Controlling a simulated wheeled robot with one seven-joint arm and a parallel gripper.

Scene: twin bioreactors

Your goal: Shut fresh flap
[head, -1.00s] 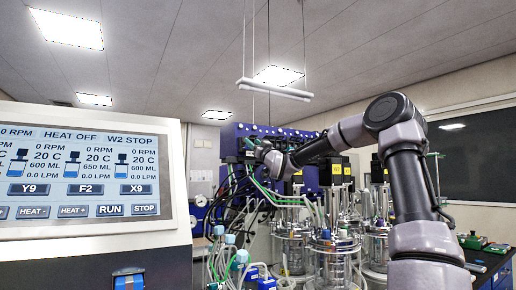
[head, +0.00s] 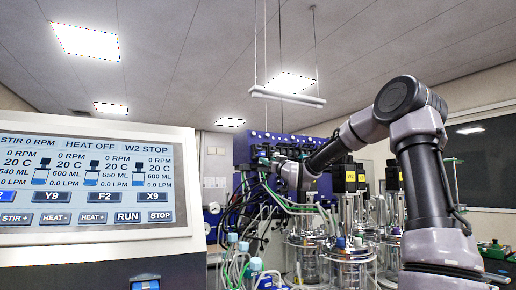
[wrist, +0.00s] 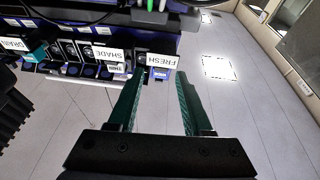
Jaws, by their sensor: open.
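The white FRESH label (wrist: 161,61) is near the top middle of the wrist view, with a small blue part (wrist: 160,73) beside it that may belong to the fresh flap. I cannot tell how far the flap stands open. My gripper (wrist: 160,78) is open, its two teal fingers apart and pointing toward the label, with nothing between them. In the head view my gripper (head: 270,160) reaches to the front of the blue panel (head: 243,150), partly lost among tubes and cables. The flap cannot be made out there.
Labels SHADE (wrist: 103,52) and DRAIN (wrist: 13,43) sit beside FRESH, with dark boxes around them. Glass vessels (head: 352,262), green tubes and black cables crowd below my arm. A control screen (head: 85,182) stands at left.

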